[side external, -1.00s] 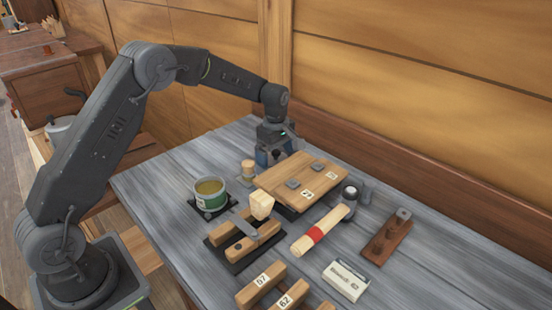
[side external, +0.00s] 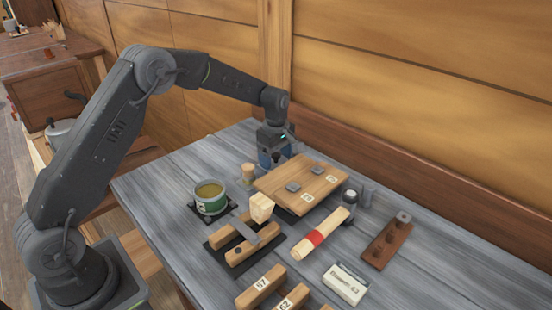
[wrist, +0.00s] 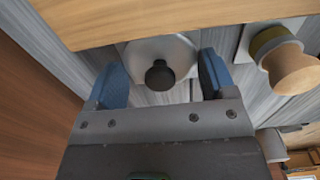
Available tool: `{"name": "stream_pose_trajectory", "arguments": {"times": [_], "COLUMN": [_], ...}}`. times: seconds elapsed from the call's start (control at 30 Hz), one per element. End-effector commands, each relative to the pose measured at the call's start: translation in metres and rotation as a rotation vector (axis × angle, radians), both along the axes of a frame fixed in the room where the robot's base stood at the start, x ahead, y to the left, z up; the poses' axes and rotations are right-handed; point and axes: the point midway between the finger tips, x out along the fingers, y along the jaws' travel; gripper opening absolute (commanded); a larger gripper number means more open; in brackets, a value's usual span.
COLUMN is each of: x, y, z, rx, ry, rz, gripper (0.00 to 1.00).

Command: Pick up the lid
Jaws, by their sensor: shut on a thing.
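The lid (wrist: 181,51) is a pale grey plate with a black round knob in its middle. It shows in the wrist view between my two blue fingers. My gripper (wrist: 161,78) is shut on the lid, with one finger on each side of it. In the side view my gripper (side external: 273,158) points down at the far edge of the table, behind the wooden board. The lid cannot be made out there, hidden by the gripper and board.
The wooden board (side external: 282,179), with grey pieces on it, lies close in front of my gripper. A wooden knobbed piece (side external: 248,172) stands just left of it. The wall rises behind.

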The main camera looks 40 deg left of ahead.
Motion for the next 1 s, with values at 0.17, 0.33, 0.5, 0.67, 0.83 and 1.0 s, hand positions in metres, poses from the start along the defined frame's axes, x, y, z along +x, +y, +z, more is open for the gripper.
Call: {"name": "stream_pose_trajectory", "arguments": {"times": [0.17,0.33,0.5,0.67,0.83,1.0], "x": [0.001,0.001,-0.021,-0.041,-0.055,-0.066], "y": [0.000,0.000,0.033,0.062,0.084,0.091], "z": [0.014,0.042,0.063,0.084,0.099,0.109], "rx": [0.000,0.000,0.000,0.000,-0.001,0.000], "ry": [-0.003,-0.003,-0.001,-0.001,0.001,0.001], "rz": [0.000,-0.001,0.005,0.004,0.002,0.010], "gripper": [0.54,0.54,0.54,0.54,0.54,0.54]}}
